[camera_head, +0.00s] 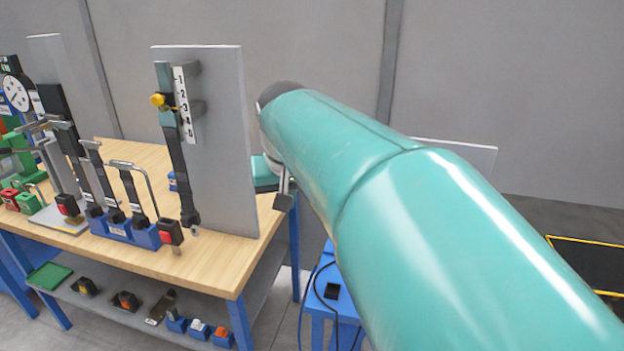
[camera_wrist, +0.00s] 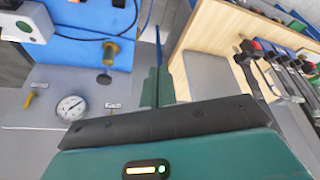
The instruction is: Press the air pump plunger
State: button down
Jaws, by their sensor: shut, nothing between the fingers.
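In the wrist view my gripper (camera_wrist: 158,72) is shut and empty, its two narrow teal fingers together. I cannot pick out the air pump plunger for certain. A brass-coloured knob (camera_wrist: 110,53) stands out from a blue panel (camera_wrist: 72,52) to the left of the fingers, apart from them. A dark round piece (camera_wrist: 103,79) shows just below the knob.
A wooden workbench (camera_head: 140,153) on the left carries a tall grey panel (camera_head: 226,140) with a yellow-knobbed lever (camera_head: 160,100) and several other levers. A small blue stand (camera_head: 338,292) with a dark cable is beside the bench. A yellow-edged dark area (camera_head: 595,268) lies far right.

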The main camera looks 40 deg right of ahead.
jog(key=w+d+m+g, duration=0.1)
jog(key=w+d+m, duration=0.1)
jog(key=d, duration=1)
jog(key=w+d+r+m+g, duration=0.1)
jog(key=w+d+m, duration=0.2)
jog(key=d, duration=1)
jog(key=shift+w+d+m, duration=0.15)
jog(key=shift+d+m, duration=0.1)
jog(key=shift+m, duration=0.05)
jog(key=x, duration=1.2)
jog(key=shift+f, duration=0.95)
